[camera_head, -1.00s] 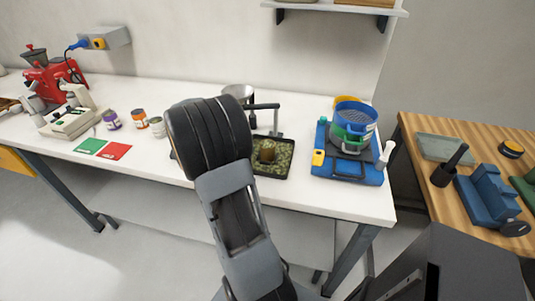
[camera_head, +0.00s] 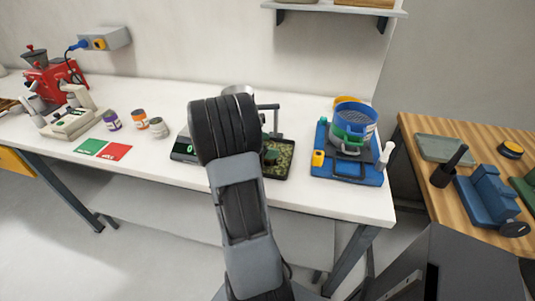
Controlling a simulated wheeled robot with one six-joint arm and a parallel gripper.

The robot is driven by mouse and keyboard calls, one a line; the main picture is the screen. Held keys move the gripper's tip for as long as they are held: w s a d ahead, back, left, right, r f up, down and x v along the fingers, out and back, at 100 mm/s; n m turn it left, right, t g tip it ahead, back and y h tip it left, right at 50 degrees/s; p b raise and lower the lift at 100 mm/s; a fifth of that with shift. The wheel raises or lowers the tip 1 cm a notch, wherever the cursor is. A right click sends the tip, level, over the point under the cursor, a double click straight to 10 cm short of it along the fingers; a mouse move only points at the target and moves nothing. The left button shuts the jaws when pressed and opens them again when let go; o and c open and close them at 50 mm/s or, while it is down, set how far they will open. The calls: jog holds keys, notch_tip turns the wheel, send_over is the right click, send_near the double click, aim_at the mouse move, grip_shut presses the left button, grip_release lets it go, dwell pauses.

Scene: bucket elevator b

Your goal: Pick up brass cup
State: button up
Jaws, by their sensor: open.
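I cannot make out the brass cup for certain. A black tray (camera_head: 279,172) with a speckled green bed stands on the white bench, just right of my arm. A small dark greenish thing (camera_head: 270,156) shows in the tray, partly behind my arm; I cannot tell what it is. My arm rises through the middle of the view, and its thick black joint covers part of the bench and the tray's left side. My gripper is hidden behind it.
A scale (camera_head: 184,149) stands left of my arm, and a metal bowl (camera_head: 237,90) is behind it. A blue stand with stacked sieves (camera_head: 353,124) is to the right. The bench front (camera_head: 150,165) is clear.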

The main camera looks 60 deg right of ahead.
jog(key=c, duration=1.1)
jog(key=shift+r, duration=0.15)
